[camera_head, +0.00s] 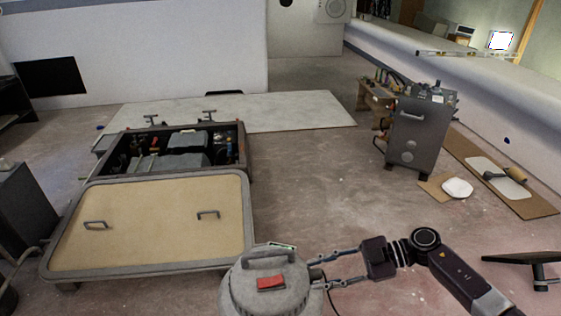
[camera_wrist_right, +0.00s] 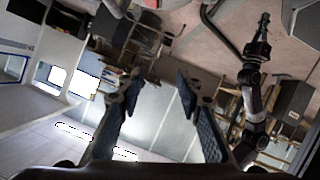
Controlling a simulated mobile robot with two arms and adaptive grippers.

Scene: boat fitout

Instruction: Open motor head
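A grey round motor head (camera_head: 240,290) with a carrying handle (camera_head: 268,258) and a red switch or latch (camera_head: 271,283) on top stands at the bottom centre of the head view; its lower part is cut off. My right gripper (camera_head: 316,273) reaches in from the right with its fingers spread apart, tips close to the head's right side. I cannot tell whether they touch it. In the right wrist view the two fingers (camera_wrist_right: 158,88) are wide apart with nothing between them. Another arm, apparently my left one, shows there with a small gripper (camera_wrist_right: 263,22); its fingers are unclear.
A beige hatch lid (camera_head: 150,225) with two handles lies left of the motor head, before an open engine box (camera_head: 238,150). A grey cabinet (camera_head: 412,135) stands at the right, near a trowel board (camera_head: 530,198). The floor between (camera_head: 320,185) is clear.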

